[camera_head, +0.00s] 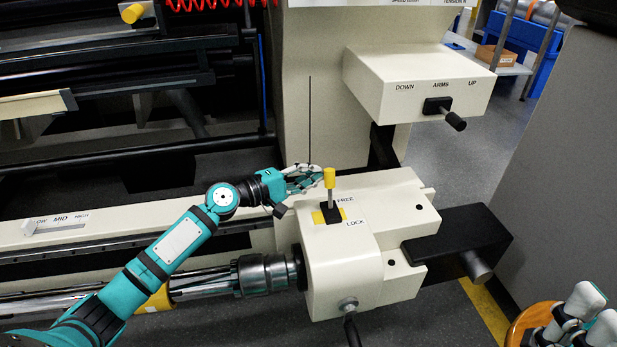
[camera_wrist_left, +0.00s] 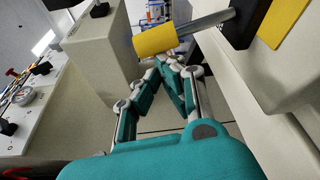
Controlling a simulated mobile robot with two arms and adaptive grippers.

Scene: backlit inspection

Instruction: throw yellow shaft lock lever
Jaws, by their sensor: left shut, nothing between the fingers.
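The yellow-tipped shaft lock lever (camera_head: 329,180) stands upright in a black slot on a yellow plate (camera_head: 318,217), on top of the cream housing. The plate lies between the labels FREE and LOCK. My left gripper (camera_head: 317,176) is shut and empty, just left of the lever's yellow knob; whether they touch is unclear. In the left wrist view the yellow knob (camera_wrist_left: 155,40) on its metal rod lies just beyond the fingertips (camera_wrist_left: 172,62), outside them. My right gripper (camera_head: 583,315) is at the bottom right corner, far from the lever; its finger opening is unclear.
A cream box (camera_head: 420,80) marked DOWN, ARMS, UP with a black lever (camera_head: 447,112) is behind right. A metal shaft (camera_head: 205,282) runs into the housing from the left. Grey floor is open at the right.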

